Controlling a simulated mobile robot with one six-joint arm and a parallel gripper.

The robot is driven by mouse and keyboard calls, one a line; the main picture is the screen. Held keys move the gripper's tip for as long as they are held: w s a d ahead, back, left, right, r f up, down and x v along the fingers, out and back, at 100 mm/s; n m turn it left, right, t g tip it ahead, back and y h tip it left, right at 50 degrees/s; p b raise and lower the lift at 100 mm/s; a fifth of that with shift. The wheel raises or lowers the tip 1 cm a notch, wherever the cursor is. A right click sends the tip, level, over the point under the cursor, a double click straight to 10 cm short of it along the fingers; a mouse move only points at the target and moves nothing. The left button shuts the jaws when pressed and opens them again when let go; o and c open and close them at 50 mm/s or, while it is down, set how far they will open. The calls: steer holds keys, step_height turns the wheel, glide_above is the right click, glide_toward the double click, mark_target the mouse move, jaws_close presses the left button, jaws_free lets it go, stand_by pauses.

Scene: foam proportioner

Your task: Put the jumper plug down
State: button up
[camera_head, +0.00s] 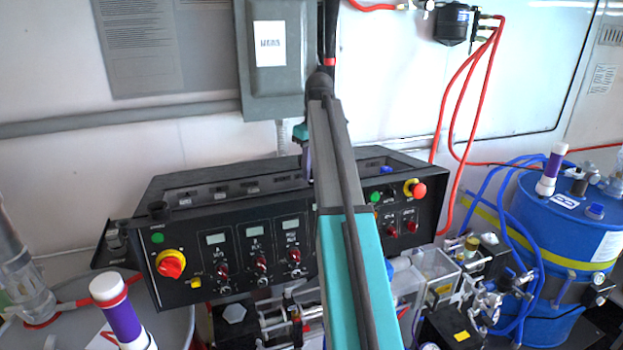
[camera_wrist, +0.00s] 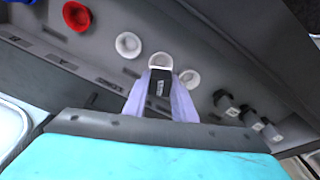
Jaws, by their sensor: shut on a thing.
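The jumper plug (camera_wrist: 160,82), a small black block with a printed label, sits between the two pale purple fingers of my gripper (camera_wrist: 160,73) in the wrist view. My gripper is shut on it. A white ring (camera_wrist: 160,60) shows just past the fingertips; I cannot tell whether the plug touches it. In the head view my gripper (camera_head: 306,165) is over the top tray of the black control console (camera_head: 255,205), and my arm hides part of the console. The plug cannot be made out there.
In the wrist view, a red round socket (camera_wrist: 77,16) and white ones (camera_wrist: 128,45) line the grey panel. Several dark plugs with grey ends (camera_wrist: 248,117) stand at right. In the head view, a grey wall box (camera_head: 272,90) is behind; a blue drum (camera_head: 565,230) stands right.

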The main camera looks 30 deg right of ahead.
mark_target(312, 180)
steer(key=shift+f, duration=0.1)
step_height(312, 180, down, 2)
steer(key=shift+f+p, duration=0.1)
steer(key=shift+p, duration=0.6)
steer(key=shift+f, duration=0.65)
steer(key=shift+f, duration=0.25)
steer(key=o, duration=1)
steer(key=shift+o, duration=0.2)
steer(key=shift+r, duration=0.15)
steer(key=shift+s+r+b, duration=0.15)
steer(key=shift+r+b, duration=0.55)
steer(key=shift+r, duration=0.85)
steer(key=shift+s+r+b, duration=0.2)
steer(key=shift+r+b, duration=0.45)
steer(key=shift+r, duration=0.9)
steer(key=shift+s+r+b, duration=0.15)
steer(key=shift+r+b, duration=0.55)
steer(key=shift+r, duration=0.85)
steer(key=shift+s+r+p, duration=0.15)
steer(key=shift+r+p, duration=0.25)
steer(key=shift+r, duration=0.35)
steer(key=shift+s+r+p, duration=0.1)
steer(key=shift+r+p, duration=0.25)
steer(key=shift+r, duration=0.35)
